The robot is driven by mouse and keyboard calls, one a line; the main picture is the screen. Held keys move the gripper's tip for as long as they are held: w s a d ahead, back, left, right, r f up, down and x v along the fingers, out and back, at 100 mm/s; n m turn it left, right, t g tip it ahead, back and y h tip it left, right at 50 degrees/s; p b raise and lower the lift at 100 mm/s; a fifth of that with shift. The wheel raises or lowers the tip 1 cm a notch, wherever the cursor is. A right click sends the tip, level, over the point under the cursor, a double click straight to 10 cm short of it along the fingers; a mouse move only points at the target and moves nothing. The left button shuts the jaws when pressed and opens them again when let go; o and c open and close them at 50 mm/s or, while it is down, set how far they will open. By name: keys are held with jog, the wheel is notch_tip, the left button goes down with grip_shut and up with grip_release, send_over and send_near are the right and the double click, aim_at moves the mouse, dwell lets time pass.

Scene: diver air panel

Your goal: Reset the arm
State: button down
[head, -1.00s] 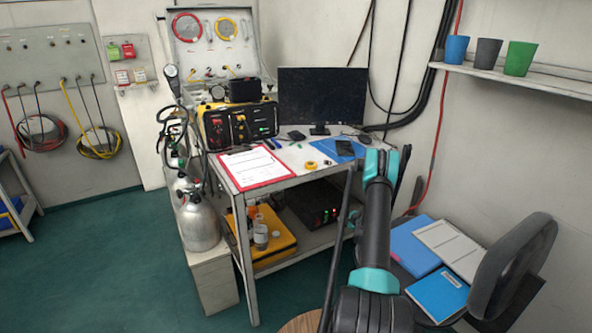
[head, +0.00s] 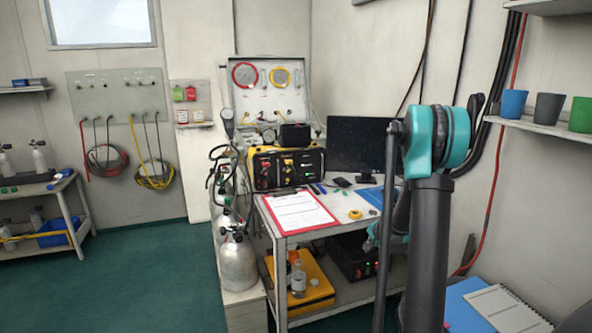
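My arm, black with teal joints, rises at the right of the head view in front of the desk (head: 283,240). Its upper joint stands level with the dark monitor and covers part of it. I cannot make out my gripper or its fingers; the end of the arm is hidden or out of view.
A clipboard (head: 298,212), yellow-black panel (head: 286,168) and monitor (head: 352,145) stand on the desk. Gas cylinders (head: 238,262) stand at its left. A shelf with cups (head: 549,108) is at right. A cart (head: 68,205) stands at far left. Green floor (head: 150,275) is clear.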

jog(key=s+a+r+n+g, duration=0.1)
jog(key=s+a+r+n, duration=0.25)
jog(key=s, duration=0.55)
jog(key=s+a+r+n, duration=0.2)
jog(key=s+a+r, duration=0.2)
jog(key=s, duration=0.5)
jog(key=s+a+f+n+g+h, duration=0.1)
jog(key=s+n, duration=0.5)
jog(key=s, duration=1.2)
jog(key=shift+s+a+f, duration=0.2)
jog(key=shift+a+f, duration=0.25)
